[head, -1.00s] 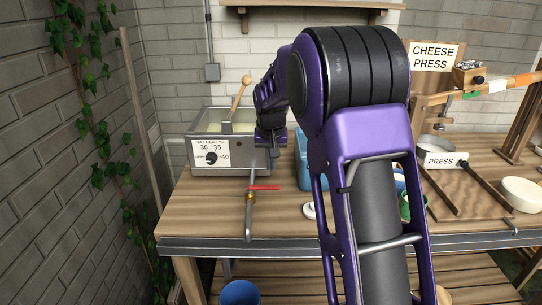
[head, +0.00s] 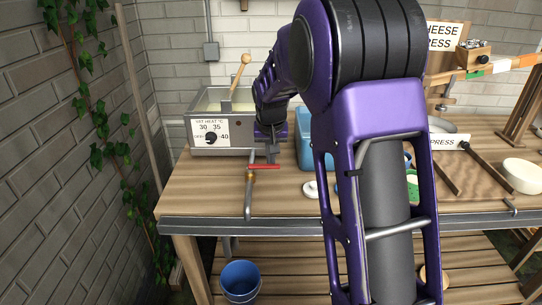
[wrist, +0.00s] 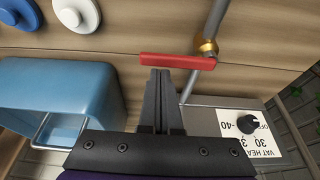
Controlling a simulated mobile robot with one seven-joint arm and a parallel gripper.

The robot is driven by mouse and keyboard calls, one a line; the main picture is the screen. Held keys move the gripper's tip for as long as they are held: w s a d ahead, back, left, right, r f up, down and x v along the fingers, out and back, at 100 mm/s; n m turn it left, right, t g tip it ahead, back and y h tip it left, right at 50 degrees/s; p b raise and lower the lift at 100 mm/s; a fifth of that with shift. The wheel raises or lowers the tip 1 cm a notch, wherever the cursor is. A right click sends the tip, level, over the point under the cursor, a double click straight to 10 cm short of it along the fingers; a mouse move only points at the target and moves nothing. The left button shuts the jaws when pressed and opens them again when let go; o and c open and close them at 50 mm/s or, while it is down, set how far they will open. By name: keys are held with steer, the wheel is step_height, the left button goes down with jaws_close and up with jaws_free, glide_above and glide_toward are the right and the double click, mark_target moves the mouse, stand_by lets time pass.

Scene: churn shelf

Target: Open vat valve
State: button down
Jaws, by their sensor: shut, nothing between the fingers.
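The grey metal vat (head: 236,151) stands at the back left of the bench with a dial panel on its front. Its drain pipe (head: 248,202) runs forward from the vat and bends down over the bench edge. The red valve lever (head: 264,167) lies crosswise to the pipe at a brass fitting. It also shows in the wrist view (wrist: 178,61). My gripper (wrist: 163,73) is shut and empty. Its fingertips are at the lever's edge, near the end away from the fitting. I cannot tell whether they touch it.
A blue container (wrist: 52,95) stands beside my gripper, right of the vat. White (wrist: 76,12) and blue round pieces lie on the bench. A blue bucket (head: 240,282) stands below the pipe. The cheese press is at the right. A brick wall and ivy bound the left.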

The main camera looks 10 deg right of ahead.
steer(key=shift+s+m, duration=0.4)
steer(key=shift+m, duration=0.2)
steer(key=shift+s+a+m+g+h, duration=0.15)
steer(key=shift+s+m+h, duration=0.2)
steer(key=shift+m, duration=0.4)
steer(key=shift+s+a+m+g+h, duration=0.15)
steer(key=shift+s+m+h, duration=0.2)
steer(key=shift+m, duration=0.4)
steer(key=s+a+m+g+p, duration=0.1)
steer(key=m+p, duration=0.1)
steer(key=m, duration=0.2)
steer(key=s+a+m+g+h+p, duration=0.1)
steer(key=s+a+m, duration=0.1)
steer(key=m, duration=0.2)
steer(key=s+a+m+g+p, duration=0.1)
steer(key=a+m+p, duration=0.1)
steer(key=m, duration=0.2)
steer(key=shift+s+a+m+g+h+p, duration=0.15)
steer(key=shift+a+m+g+h+p, duration=0.05)
steer(key=shift+m+g+h+p, duration=0.15)
steer(key=shift+a, duration=0.1)
